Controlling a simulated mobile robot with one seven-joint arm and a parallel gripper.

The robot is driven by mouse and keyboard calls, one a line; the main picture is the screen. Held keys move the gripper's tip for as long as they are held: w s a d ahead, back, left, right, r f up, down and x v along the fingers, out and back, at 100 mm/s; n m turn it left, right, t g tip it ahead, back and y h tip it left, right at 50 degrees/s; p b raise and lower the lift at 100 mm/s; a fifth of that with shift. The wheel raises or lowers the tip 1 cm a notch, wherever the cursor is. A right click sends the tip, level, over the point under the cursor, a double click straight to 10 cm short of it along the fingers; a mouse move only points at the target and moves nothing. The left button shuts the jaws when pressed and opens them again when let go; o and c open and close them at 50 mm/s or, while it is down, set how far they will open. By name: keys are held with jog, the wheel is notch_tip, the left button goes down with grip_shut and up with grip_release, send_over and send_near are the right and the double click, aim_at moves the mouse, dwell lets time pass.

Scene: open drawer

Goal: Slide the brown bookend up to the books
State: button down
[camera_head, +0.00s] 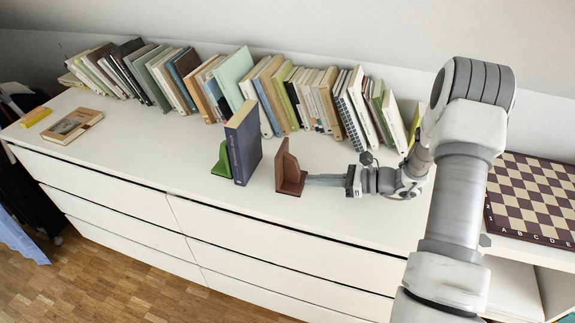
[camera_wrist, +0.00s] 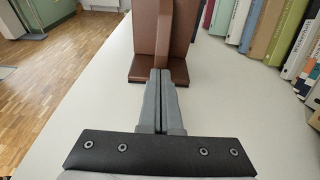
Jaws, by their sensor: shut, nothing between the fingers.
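The brown bookend (camera_head: 288,172) stands upright on the white dresser top, right of a dark blue book (camera_head: 244,142). A clear gap separates it from that book. A green bookend (camera_head: 222,160) stands against the blue book's left side. My gripper (camera_head: 308,180) is shut and empty, low over the dresser top, its fingertips at the right side of the brown bookend. In the wrist view, the closed fingers (camera_wrist: 162,78) point at the brown bookend (camera_wrist: 150,38), at or very near its base; I cannot tell if they touch. The blue book is hidden there behind the bookend.
A long row of books (camera_head: 270,92) leans along the wall behind. A chessboard (camera_head: 535,195) is at the right. The dresser's front edge runs close by the bookend.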

aim_at(299, 168)
jog(key=shift+w+a, duration=0.1)
jog(key=shift+a, duration=0.05)
jog(key=shift+w+a, duration=0.15)
jog(key=shift+a, duration=0.3)
jog(key=shift+w+a, duration=0.1)
jog(key=shift+a, duration=0.15)
jog(key=shift+w+a+b, duration=0.15)
jog(key=shift+w+a, duration=0.35)
jog(key=shift+a, duration=0.8)
jog(key=shift+w+a+b, duration=0.1)
jog(key=shift+w+a, duration=0.35)
jog(key=shift+a, duration=0.8)
jog(key=shift+w+a+b, duration=0.15)
jog(key=shift+w+a, duration=0.35)
jog(key=shift+a, duration=0.8)
jog(key=shift+s+d+r+p, duration=0.3)
jog(key=shift+d+r+p, duration=0.2)
jog(key=shift+d, duration=0.3)
jog(key=shift+s+d+r+p, duration=0.3)
jog(key=shift+d+r+p, duration=0.2)
jog(key=shift+d, duration=0.25)
jog(key=shift+s+d+r+p, duration=0.35)
jog(key=shift+d+r, duration=0.2)
jog(key=shift+d, duration=0.25)
jog(key=shift+d, duration=0.1)
